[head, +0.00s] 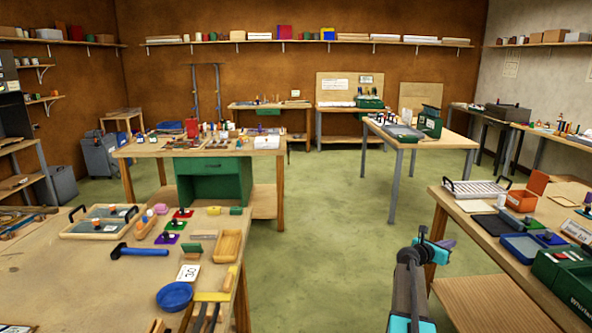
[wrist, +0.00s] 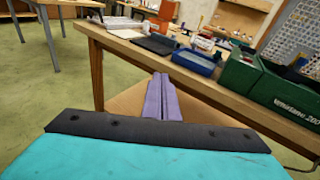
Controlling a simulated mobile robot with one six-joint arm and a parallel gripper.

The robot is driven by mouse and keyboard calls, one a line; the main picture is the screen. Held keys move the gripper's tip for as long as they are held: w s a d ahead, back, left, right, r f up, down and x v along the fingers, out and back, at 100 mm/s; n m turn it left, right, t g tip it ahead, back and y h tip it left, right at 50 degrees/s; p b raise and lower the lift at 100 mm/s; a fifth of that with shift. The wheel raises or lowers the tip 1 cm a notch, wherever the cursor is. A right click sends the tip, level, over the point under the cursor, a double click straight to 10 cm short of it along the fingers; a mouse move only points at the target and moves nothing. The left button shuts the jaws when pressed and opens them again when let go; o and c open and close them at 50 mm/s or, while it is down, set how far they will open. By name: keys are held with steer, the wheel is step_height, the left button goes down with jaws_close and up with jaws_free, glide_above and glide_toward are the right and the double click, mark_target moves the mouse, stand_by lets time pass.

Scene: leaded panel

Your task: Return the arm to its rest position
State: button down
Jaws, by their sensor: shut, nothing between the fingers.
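My arm stands at the lower right of the head view, with my gripper (head: 440,241) raised over the aisle beside the right-hand workbench (head: 437,193). In the wrist view my gripper (wrist: 163,84) shows as two purple fingers pressed together with nothing between them. The fingers point toward the edge of that bench and appear apart from it. The teal and black body of the gripper fills the bottom of the wrist view.
The right bench holds a wire-handled tray (head: 476,188), a blue tray (head: 522,246) and a green box (head: 566,278). The left bench (head: 95,277) carries a hammer (head: 140,250) and a blue bowl (head: 174,296). Green floor (head: 335,235) between the benches is clear.

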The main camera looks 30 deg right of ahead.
steer(key=w+a+f+t+y, duration=0.1)
steer(key=w+a+f+y, duration=0.3)
steer(key=a+f, duration=1)
steer(key=w+a+f+t+y, duration=0.1)
steer(key=w+a+f, duration=0.4)
steer(key=a+f, duration=0.85)
steer(key=s+a+f+m+g+y+b, duration=0.1)
steer(key=s+a+f, duration=0.1)
steer(key=a+f, duration=0.35)
steer(key=s+a+f+m+y, duration=0.1)
steer(key=a+f, duration=0.2)
steer(key=a, duration=0.5)
steer(key=s+a+f+m+g+y, duration=0.2)
steer(key=s+a+f+m, duration=0.1)
steer(key=s+a+f, duration=0.55)
steer(key=s+a+f+m+g+y, duration=0.2)
steer(key=s+a+f, duration=0.3)
steer(key=s+a, duration=0.7)
steer(key=s+a+r+m+g+y, duration=0.1)
steer(key=s+a+m+g+y, duration=0.3)
steer(key=s+a+m, duration=0.9)
steer(key=shift+s+a+y+b, duration=0.3)
steer(key=shift+a+y, duration=0.05)
steer(key=shift+y, duration=0.25)
steer(key=shift+d+r, duration=0.1)
